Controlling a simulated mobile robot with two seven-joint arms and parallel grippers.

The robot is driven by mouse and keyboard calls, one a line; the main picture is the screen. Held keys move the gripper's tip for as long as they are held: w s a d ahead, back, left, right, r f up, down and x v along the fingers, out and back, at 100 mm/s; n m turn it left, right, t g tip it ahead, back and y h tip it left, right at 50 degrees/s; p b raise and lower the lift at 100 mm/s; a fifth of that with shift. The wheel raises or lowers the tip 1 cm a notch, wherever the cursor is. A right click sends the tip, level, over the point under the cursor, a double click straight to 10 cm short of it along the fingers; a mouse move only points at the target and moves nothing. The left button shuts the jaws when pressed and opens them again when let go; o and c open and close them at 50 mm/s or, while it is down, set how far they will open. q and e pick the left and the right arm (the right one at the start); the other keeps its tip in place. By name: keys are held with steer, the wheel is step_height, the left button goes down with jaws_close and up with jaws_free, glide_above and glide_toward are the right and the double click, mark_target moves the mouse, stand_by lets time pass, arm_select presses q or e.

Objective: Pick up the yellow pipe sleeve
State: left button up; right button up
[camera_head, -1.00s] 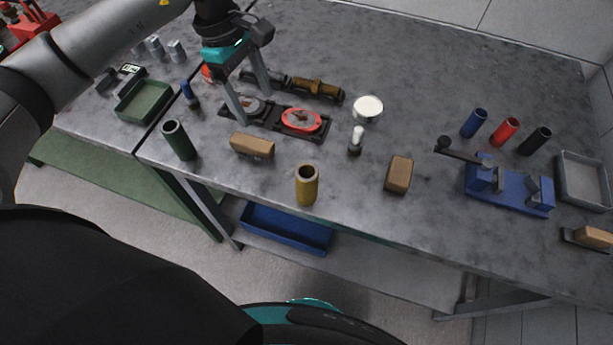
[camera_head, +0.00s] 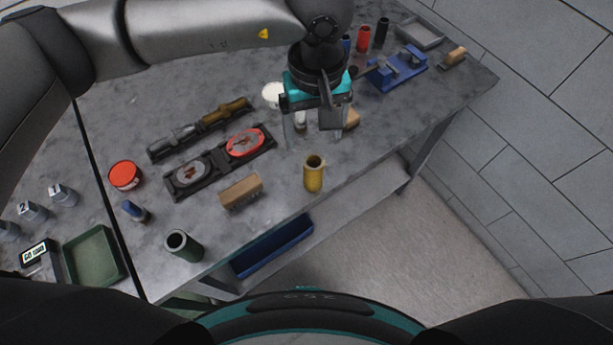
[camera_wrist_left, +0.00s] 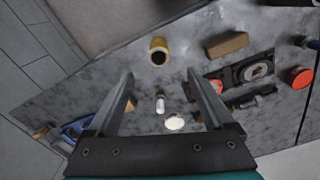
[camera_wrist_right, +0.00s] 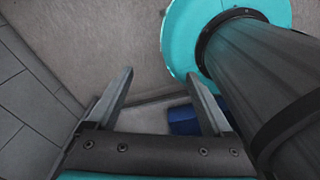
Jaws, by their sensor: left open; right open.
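The yellow pipe sleeve (camera_head: 314,174) stands upright near the front edge of the grey table in the head view. It also shows in the left wrist view (camera_wrist_left: 158,52), its open top visible, ahead of the fingertips and apart from them. My left gripper (camera_head: 315,145) is open and empty, above the table just behind the sleeve; in the left wrist view its two fingers (camera_wrist_left: 160,80) are spread. My right gripper (camera_wrist_right: 157,78) is open and empty in the right wrist view, with floor beyond it. It does not show in the head view.
A wooden-backed brush (camera_head: 241,191) lies left of the sleeve, and a green sleeve (camera_head: 184,245) stands further left. A black tray with gauges (camera_head: 215,166) is behind. A white round container (camera_head: 272,95) and blue vise-like fixture (camera_head: 398,70) stand further back. A blue bin (camera_head: 272,247) sits below the tabletop.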

mark_target(314, 172)
arm_select(q)
steer(key=f, duration=0.7)
steer(key=f+p, duration=0.1)
steer(key=f, duration=0.7)
steer(key=shift+w+d, duration=0.1)
steer(key=shift+w, duration=0.1)
jaws_close()
steer(key=shift+w, duration=0.1)
stand_by(0.4)
